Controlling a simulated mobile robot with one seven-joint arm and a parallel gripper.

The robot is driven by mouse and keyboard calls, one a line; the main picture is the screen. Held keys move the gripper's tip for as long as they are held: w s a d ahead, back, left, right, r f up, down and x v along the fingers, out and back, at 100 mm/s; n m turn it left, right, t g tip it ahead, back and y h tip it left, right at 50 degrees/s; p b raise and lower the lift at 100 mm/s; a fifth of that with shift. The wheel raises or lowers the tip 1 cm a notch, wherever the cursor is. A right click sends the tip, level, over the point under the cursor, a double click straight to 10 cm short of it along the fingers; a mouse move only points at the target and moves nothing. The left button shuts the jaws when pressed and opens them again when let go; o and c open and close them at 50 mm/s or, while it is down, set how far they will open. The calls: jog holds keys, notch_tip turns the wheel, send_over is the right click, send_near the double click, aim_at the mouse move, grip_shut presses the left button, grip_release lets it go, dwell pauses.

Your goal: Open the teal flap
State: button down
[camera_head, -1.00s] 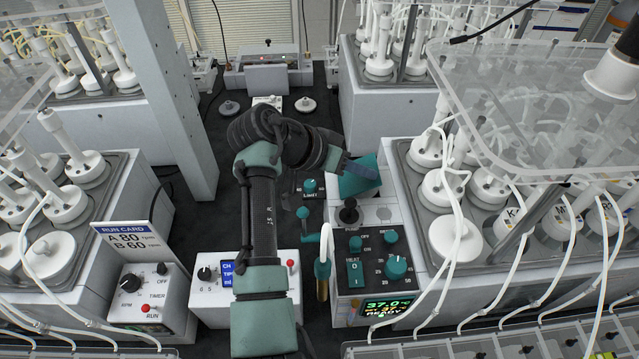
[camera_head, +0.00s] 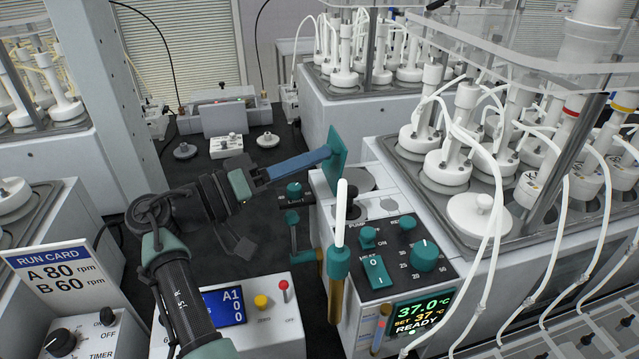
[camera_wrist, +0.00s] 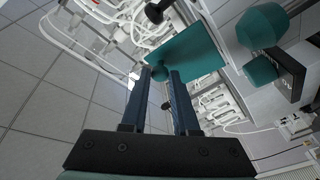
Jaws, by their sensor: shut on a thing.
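The teal flap (camera_head: 338,158) stands up steeply from the top of the white control unit (camera_head: 372,215) in the head view. It also shows as a teal plate beyond the fingertips in the wrist view (camera_wrist: 190,50). My gripper (camera_head: 328,152) reaches it from the left, with its blue fingers ending at the flap's face. In the wrist view, my gripper (camera_wrist: 167,75) is shut on a small rounded teal knob (camera_wrist: 159,73) on the flap. The flap's hinge cannot be made out clearly.
A black joystick (camera_head: 357,208) and teal switches and knobs (camera_head: 425,255) sit on the unit's top. A reactor bath with white vessels (camera_head: 480,215) is at right. Dark bench space (camera_head: 262,225) lies left of the unit.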

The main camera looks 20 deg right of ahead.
jog(key=h+b, duration=0.1)
jog(key=b, duration=0.1)
jog(key=a+f+h+b, duration=0.1)
jog(key=shift+w+n+b, duration=0.15)
jog(key=shift+n+b, duration=0.15)
jog(key=shift+b, duration=0.05)
jog(key=shift+a+r, duration=0.1)
jog(key=shift+a, duration=0.05)
jog(key=c, duration=0.7)
grip_release()
jog(key=shift+o, duration=0.2)
notch_tip(320, 180, up, 10)
jog(key=b, duration=0.1)
